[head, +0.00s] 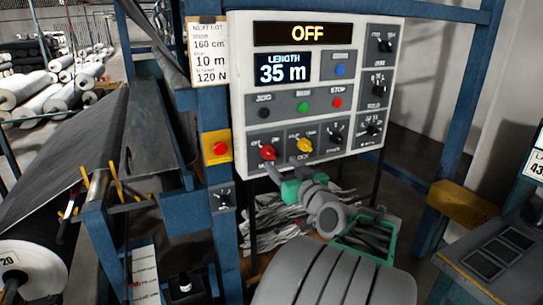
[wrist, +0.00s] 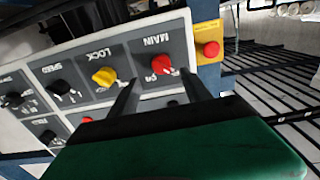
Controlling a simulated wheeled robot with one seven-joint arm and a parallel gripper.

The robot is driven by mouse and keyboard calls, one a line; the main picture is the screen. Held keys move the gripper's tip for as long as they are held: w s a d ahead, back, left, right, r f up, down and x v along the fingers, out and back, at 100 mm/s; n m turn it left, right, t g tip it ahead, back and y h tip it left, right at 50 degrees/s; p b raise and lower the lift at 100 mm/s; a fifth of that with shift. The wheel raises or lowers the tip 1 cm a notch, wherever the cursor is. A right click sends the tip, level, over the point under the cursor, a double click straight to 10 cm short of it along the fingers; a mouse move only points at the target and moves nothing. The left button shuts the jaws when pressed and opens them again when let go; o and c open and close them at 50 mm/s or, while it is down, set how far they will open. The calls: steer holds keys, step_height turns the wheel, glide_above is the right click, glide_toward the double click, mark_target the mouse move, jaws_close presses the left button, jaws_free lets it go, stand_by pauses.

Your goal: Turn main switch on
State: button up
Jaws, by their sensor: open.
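The main switch is a red knob (head: 268,151) at the lower left of the white control panel (head: 237,80). The panel's top display (head: 307,33) reads OFF. In the wrist view the red knob (wrist: 161,64) sits under the upside-down word MAIN. My gripper (head: 270,167) is just in front of and below the knob in the head view. In the wrist view the fingers of my gripper (wrist: 159,80) are open and point at the panel, one on each side of the red knob. I cannot tell whether they touch it.
The yellow LOCK knob (head: 304,145) is close beside the main switch, near one finger in the wrist view. A red emergency button on a yellow box (head: 217,147) is on the blue post to the left. Green, blue and red buttons (head: 303,107) are above.

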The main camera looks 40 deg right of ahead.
mark_target(271, 156)
steer(key=p+x, duration=0.2)
steer(key=x, duration=0.5)
steer(key=shift+w+a, duration=0.1)
steer(key=shift+a, duration=0.05)
jaws_close()
